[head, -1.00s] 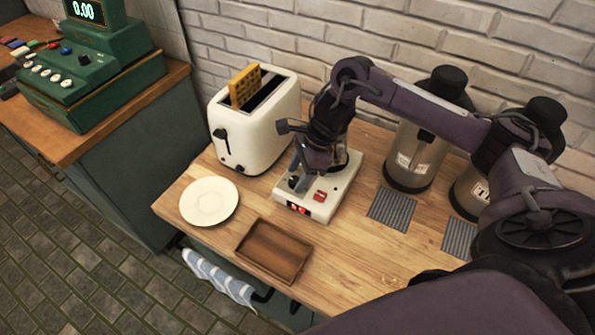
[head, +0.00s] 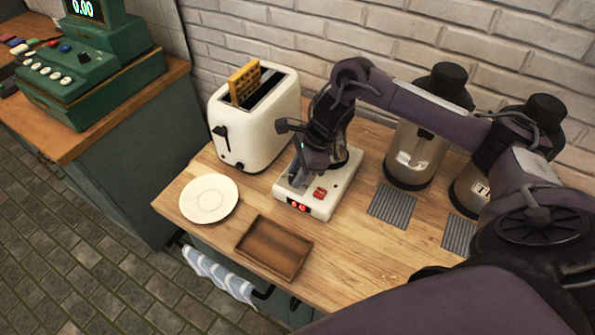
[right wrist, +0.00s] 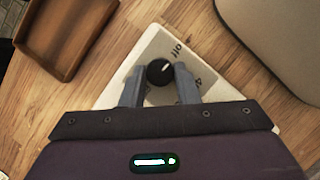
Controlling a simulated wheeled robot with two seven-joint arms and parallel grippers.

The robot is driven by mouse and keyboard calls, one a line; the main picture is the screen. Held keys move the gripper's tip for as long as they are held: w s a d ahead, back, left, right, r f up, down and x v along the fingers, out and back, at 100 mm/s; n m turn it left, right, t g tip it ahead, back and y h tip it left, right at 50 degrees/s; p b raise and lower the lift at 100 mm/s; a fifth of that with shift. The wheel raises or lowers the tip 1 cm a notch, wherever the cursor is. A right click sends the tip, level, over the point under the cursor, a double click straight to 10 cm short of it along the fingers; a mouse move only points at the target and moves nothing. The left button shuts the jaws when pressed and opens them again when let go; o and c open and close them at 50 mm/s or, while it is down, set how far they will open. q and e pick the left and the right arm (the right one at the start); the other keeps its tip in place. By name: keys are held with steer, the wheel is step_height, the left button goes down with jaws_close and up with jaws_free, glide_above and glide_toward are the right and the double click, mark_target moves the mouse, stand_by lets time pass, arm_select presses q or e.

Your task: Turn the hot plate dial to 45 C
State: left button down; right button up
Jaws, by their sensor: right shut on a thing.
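The white hot plate (head: 318,208) sits on the wooden counter, with a red switch and a lit red display on its front; the digits are too small to read. Its black dial (right wrist: 159,72) shows in the right wrist view with a pale pointer line, beside printed marks. My right gripper (right wrist: 160,82) points down at the hot plate's front left corner and is shut on the dial, one finger on each side. In the head view the right gripper (head: 296,180) hides most of the dial. My left gripper is not in view.
A white toaster (head: 254,125) with a waffle stands behind left. A white plate (head: 209,199) and a wooden tray (head: 274,249) lie in front. Two metal flasks (head: 414,155) and grey mats (head: 391,206) are to the right. The counter's front right is clear.

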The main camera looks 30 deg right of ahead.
steer(key=m+t+b, duration=0.1)
steer(key=m+b, duration=0.1)
steer(key=shift+f+m, duration=0.15)
steer(key=shift+m, duration=0.15)
steer(key=m, duration=0.1)
steer(key=m+t+h+b, duration=0.1)
steer(key=m, duration=0.1)
steer(key=shift+s+a+m, duration=0.15)
steer(key=shift+m, duration=0.15)
steer(key=shift+r+m+t+h, duration=0.25)
steer(key=shift+m+t+h, duration=0.2)
steer(key=shift+m, duration=0.75)
steer(key=shift+a+m+h+p, duration=0.1)
steer(key=shift+m+h+p, duration=0.35)
steer(key=shift+m, duration=0.85)
steer(key=o, duration=1)
steer(key=shift+c, duration=0.2)
steer(key=shift+s, duration=0.1)
